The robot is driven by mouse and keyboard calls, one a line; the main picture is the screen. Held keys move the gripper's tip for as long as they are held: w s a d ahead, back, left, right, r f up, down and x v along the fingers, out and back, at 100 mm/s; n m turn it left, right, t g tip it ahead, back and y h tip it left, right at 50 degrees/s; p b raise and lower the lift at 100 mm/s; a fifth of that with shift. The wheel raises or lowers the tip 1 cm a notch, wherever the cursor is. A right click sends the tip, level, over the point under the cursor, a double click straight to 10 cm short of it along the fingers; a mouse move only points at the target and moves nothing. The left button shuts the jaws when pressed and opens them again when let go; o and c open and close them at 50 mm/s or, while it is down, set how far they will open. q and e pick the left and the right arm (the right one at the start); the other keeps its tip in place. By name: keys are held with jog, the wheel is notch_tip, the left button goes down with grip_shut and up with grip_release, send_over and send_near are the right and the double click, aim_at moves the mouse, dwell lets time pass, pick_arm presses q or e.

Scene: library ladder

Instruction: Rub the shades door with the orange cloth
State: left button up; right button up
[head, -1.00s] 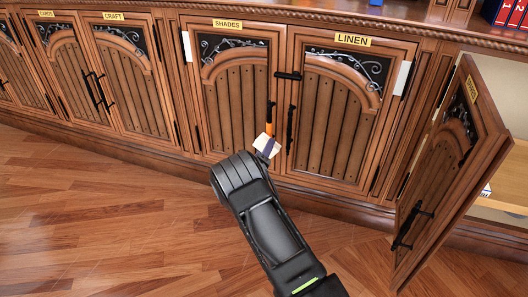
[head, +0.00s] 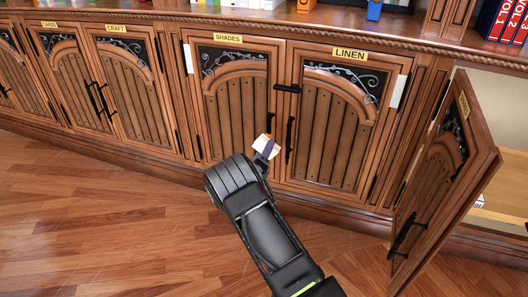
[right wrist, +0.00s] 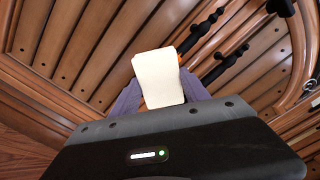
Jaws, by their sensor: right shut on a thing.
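The shades door (head: 230,105) is shut, with a yellow SHADES label above its arched panel. I cannot tell whether the cloth touches the door. My left gripper is not in view.
The linen door (head: 335,120) is shut on the right, with a black latch (head: 287,88) at the seam. A door (head: 445,180) farther right stands open into the room. The craft door (head: 135,90) is shut on the left. The wooden floor (head: 90,220) at left is clear.

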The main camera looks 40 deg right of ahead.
aim_at(268, 134)
jog(key=shift+d+r+p, duration=0.1)
jog(key=shift+r+p, duration=1.45)
jog(key=shift+r, duration=0.55)
jog(key=shift+w, duration=0.1)
jog(key=shift+r, duration=0.1)
jog(key=shift+f+b, duration=1.4)
jog(key=shift+f, duration=0.8)
jog(key=shift+d+f, duration=0.1)
